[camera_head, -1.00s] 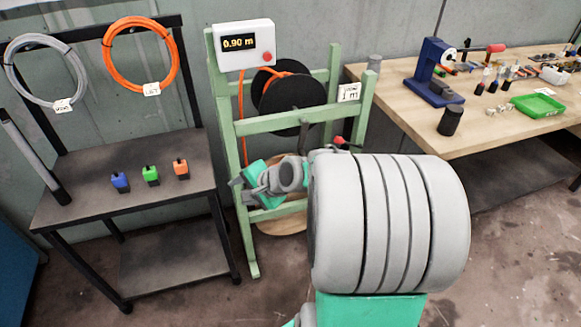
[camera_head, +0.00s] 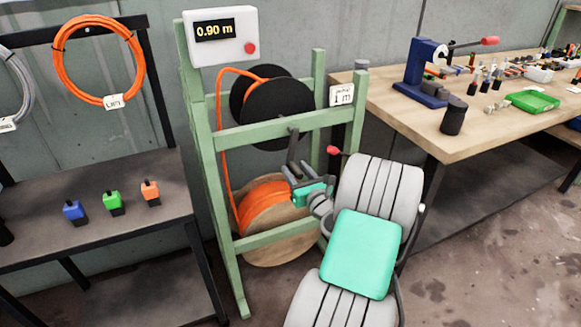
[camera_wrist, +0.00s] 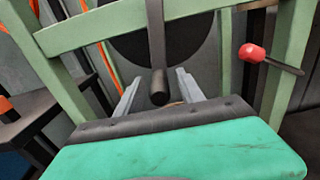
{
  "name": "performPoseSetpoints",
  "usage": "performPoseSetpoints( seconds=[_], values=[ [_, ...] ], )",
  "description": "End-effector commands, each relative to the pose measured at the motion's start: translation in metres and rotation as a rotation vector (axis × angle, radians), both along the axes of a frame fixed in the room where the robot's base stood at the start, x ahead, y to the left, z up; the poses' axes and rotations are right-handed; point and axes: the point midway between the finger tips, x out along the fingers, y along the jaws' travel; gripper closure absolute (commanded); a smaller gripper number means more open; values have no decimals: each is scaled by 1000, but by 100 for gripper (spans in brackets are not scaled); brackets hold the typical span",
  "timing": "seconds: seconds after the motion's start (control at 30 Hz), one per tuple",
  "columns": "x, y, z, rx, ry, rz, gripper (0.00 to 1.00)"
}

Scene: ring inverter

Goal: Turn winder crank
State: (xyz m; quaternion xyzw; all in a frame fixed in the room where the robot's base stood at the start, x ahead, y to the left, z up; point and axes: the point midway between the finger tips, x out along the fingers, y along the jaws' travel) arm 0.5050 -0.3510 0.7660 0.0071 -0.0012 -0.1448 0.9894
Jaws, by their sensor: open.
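The winder is a green frame (camera_head: 199,150) with a black upper spool (camera_head: 271,105) and an orange-wound lower reel (camera_head: 266,205). Its dark crank (camera_head: 292,150) hangs down in front of the upper spool. In the wrist view the crank's arm comes down to a dark handle (camera_wrist: 159,88) that points towards the camera. My gripper (camera_wrist: 157,90) is open, with one finger on each side of the handle's end. I cannot tell whether either finger touches it. In the head view my gripper (camera_head: 300,180) is partly hidden by my arm.
A red-knobbed lever (camera_wrist: 252,53) sticks out at the frame's right side. A label (camera_head: 342,94) marked 1 m is on the frame. A shelf (camera_head: 100,235) with coloured blocks stands left. A wooden workbench (camera_head: 410,117) with tools stands right.

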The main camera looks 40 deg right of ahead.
Motion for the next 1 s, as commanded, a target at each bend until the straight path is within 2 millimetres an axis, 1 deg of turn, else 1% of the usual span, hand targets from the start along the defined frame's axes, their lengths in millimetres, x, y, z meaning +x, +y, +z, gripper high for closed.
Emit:
performPoseSetpoints(
  seconds=[0.03,0.13,0.23,0.43,0.47,1.0],
  values=[
    [9,-1,0,-3,0,4,55],
    [21,-5,0,-2,1,3,55],
    [27,-7,0,-1,0,2,55],
    [28,-6,0,-1,0,4,55],
    [28,-6,0,-1,0,5,56],
    [27,-6,0,-2,1,4,100]
  ],
)
